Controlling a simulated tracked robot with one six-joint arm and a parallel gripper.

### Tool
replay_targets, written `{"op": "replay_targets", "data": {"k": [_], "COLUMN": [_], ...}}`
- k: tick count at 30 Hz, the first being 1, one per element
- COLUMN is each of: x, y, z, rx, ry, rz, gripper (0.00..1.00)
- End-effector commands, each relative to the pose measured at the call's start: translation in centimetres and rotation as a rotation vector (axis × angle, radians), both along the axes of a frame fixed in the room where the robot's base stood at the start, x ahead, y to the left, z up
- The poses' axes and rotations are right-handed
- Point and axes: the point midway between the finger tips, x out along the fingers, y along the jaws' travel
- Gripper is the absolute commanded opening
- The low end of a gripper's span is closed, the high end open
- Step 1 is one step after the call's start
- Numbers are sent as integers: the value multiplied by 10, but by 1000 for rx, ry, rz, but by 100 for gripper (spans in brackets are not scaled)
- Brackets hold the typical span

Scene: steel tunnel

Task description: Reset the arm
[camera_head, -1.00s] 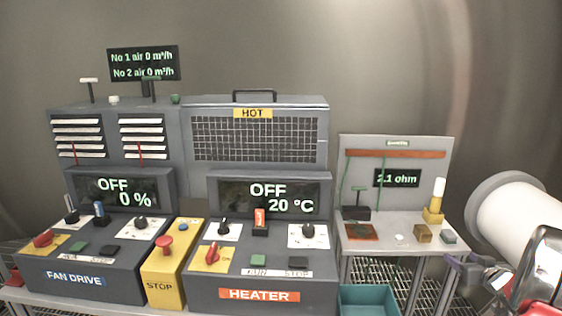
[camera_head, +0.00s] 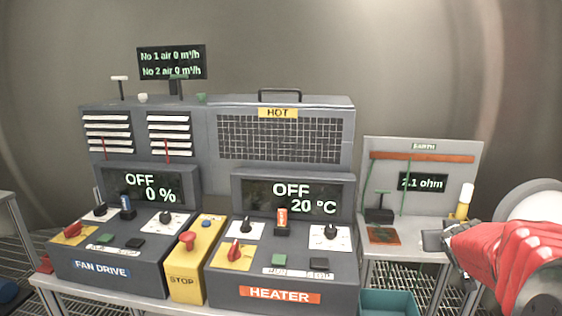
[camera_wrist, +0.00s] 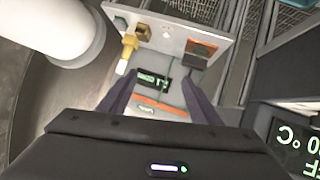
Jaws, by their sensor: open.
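My arm shows at the right of the head view as a red link, with my gripper (camera_head: 436,240) at its left end in front of the earth panel. In the wrist view my gripper (camera_wrist: 158,82) has its two dark fingers apart, with nothing between them but the view of the earth panel (camera_wrist: 172,60). The earth panel (camera_head: 423,152) stands upright behind its small grey table and reads 2.1 ohm. My gripper hides part of the right side of that table; I cannot tell its distance from it.
The fan drive console (camera_head: 107,270) reads OFF 0 %. The heater console (camera_head: 283,302) reads OFF 20 °C, with a yellow stop box (camera_head: 187,289) between them. A teal bin (camera_head: 388,303) stands below the earth table. A white cylinder (camera_head: 540,203) is behind my arm at right.

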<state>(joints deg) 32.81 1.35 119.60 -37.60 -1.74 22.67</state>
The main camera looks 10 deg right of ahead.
Motion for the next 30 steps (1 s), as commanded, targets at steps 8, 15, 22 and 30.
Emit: {"op": "replay_targets", "data": {"k": [8, 15, 22, 30], "x": [-37, -82, -133, -204], "y": [84, 155, 221, 294], "z": [15, 13, 2, -18], "rx": [46, 107, 178, 265], "ry": [83, 173, 270, 396], "rz": [11, 50, 120, 246], "gripper": [58, 58, 58, 58]}}
